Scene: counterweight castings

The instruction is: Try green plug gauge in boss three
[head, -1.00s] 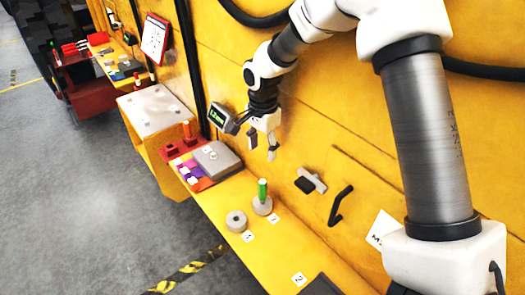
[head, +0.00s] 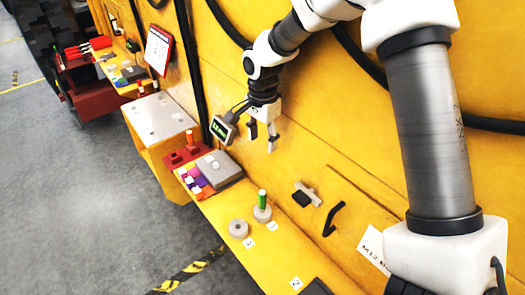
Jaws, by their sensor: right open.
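The green plug gauge (head: 262,199) stands upright in a round grey boss (head: 262,214) on the yellow ledge; its lower end is hidden in the boss. A small label (head: 272,226) lies beside this boss, its number too small to read surely. A second grey boss (head: 238,229), with an empty hole, sits to its left with its own label (head: 248,242). My right gripper (head: 262,142) is open and empty, fingers pointing down, above and apart from the green gauge. My left gripper is not in view.
A red rack (head: 177,160) holds an orange-topped gauge (head: 190,138). A grey block (head: 216,170) and coloured pieces lie beside it. A label reading 2 (head: 296,283) is near the front edge. A black hook (head: 332,219) and a grey-and-black fitting (head: 307,194) are at the right.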

